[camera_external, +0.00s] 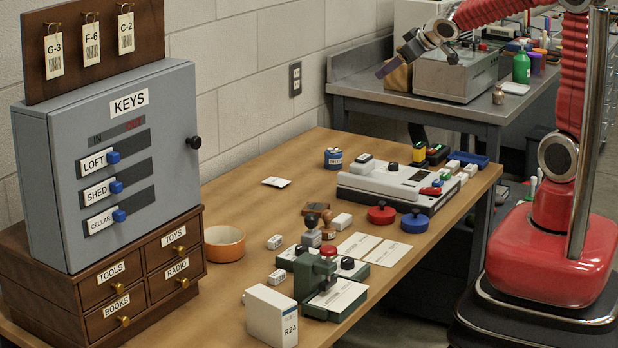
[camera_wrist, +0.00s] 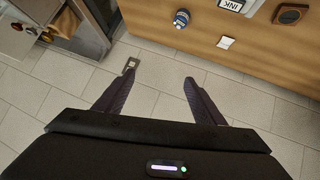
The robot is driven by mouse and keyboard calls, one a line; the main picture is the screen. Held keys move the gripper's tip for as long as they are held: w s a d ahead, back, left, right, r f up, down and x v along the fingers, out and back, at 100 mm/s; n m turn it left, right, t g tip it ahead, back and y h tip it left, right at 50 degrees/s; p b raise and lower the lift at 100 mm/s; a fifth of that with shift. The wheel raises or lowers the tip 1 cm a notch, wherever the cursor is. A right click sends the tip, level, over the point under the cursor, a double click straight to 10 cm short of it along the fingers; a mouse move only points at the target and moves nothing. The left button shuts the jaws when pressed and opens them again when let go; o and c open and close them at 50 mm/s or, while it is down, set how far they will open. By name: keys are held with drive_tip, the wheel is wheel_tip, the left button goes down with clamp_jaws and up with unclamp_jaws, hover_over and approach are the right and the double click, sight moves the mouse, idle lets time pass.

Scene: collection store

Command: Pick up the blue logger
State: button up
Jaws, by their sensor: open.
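A small blue cylinder (camera_external: 333,158) with a pale label, which looks like the blue logger, stands upright on the wooden table by its back edge, near the wall. It also shows in the wrist view (camera_wrist: 181,18) at the top, beyond the fingers. My gripper (camera_external: 418,64) is open and empty, raised above and to the right of the cylinder, in front of the grey bench. In the wrist view the two dark fingers (camera_wrist: 158,78) are spread, with only the wall between them. Nothing hides the cylinder.
A white device (camera_external: 385,183) with a black knob stands right of the cylinder. A white card (camera_external: 276,181) lies to its left. A blue round-lidded item (camera_external: 415,221) and a red one (camera_external: 381,213) sit nearer the front. The grey key cabinet (camera_external: 110,160) stands at left.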

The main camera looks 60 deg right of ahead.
drive_tip(key=w+d+f+n+t, duration=0.1)
drive_tip(key=w+d+f, duration=0.3)
drive_tip(key=w, duration=0.6)
drive_tip(key=n+t+y, duration=0.2)
drive_tip(key=n+y, duration=0.1)
drive_tip(key=y, duration=0.3)
hover_over(333, 154)
drive_tip(key=s+d, duration=0.1)
drive_tip(key=d, duration=0.4)
wheel_tip(333, 154, down, 16)
drive_tip(key=f+y, duration=0.1)
drive_tip(key=f, duration=0.2)
drive_tip(key=s+f+n+y, duration=0.1)
drive_tip(key=f, duration=0.2)
drive_tip(key=f+g+y, duration=0.1)
drive_tip(key=f, duration=0.3)
drive_tip(key=shift+s+a+n+y, duration=0.25)
drive_tip(key=shift+s+n+y, duration=0.05)
drive_tip(key=shift+s+y, duration=0.1)
drive_tip(key=shift+x, duration=2.5)
drive_tip(key=c, duration=1.2)
